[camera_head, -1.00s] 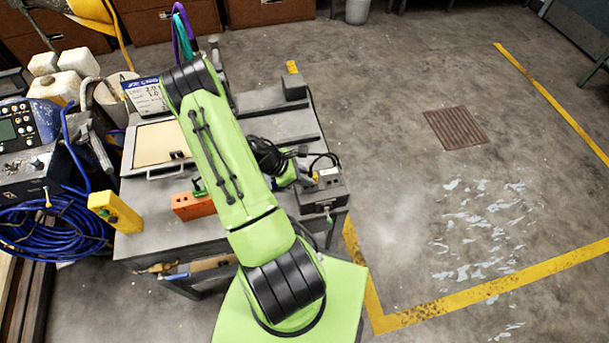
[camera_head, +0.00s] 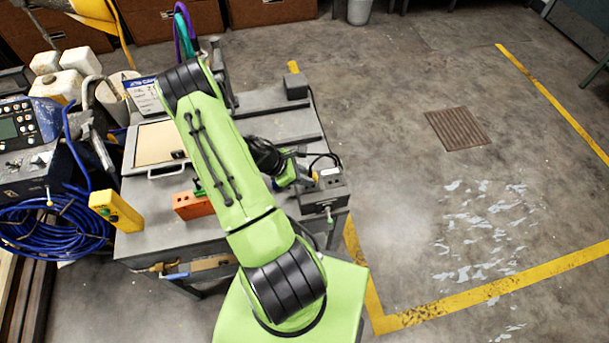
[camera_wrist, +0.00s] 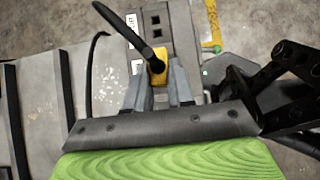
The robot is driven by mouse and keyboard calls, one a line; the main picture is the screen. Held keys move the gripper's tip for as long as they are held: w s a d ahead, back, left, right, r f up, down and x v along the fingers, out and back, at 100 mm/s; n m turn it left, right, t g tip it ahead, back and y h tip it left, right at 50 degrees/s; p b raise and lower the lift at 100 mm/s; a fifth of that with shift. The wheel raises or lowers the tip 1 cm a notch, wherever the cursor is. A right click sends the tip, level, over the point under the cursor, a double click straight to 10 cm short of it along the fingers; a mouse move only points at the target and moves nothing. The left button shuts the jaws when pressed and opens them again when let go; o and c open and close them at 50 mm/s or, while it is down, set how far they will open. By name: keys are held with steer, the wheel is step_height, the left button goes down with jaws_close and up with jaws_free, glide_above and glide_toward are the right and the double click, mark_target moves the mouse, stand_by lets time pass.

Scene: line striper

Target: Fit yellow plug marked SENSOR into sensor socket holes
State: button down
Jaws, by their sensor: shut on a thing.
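The yellow plug (camera_wrist: 158,68) is held between the two fingers of my gripper (camera_wrist: 160,85) in the wrist view, with a black cable rising from it. The gripper is shut on it. Just beyond the plug is a grey socket box (camera_wrist: 158,22) with dark square holes and a white label. In the head view the grey socket box (camera_head: 325,192) sits at the right end of the cart, and my gripper (camera_head: 308,180) is at its left side. The plug's front end is hidden, so I cannot tell whether it touches or enters the holes. The SENSOR marking is not readable.
The grey cart top (camera_head: 150,235) carries an orange block (camera_head: 192,205), a yellow box (camera_head: 116,212) and a framed tan panel (camera_head: 160,145). Coiled blue hose (camera_head: 50,232) lies at the left. Black cables loop near the socket box. The floor to the right is open.

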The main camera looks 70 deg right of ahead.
steer(key=shift+f+b, duration=0.75)
steer(key=shift+f, duration=0.15)
stand_by(1.0)
steer(key=shift+f, duration=0.35)
steer(key=shift+f+b, duration=0.2)
steer(key=shift+b, duration=0.25)
steer(key=c, duration=0.6)
jaws_free()
steer(key=shift+r, duration=0.1)
steer(key=shift+p+v, duration=2.15)
steer(key=shift+v, duration=1.35)
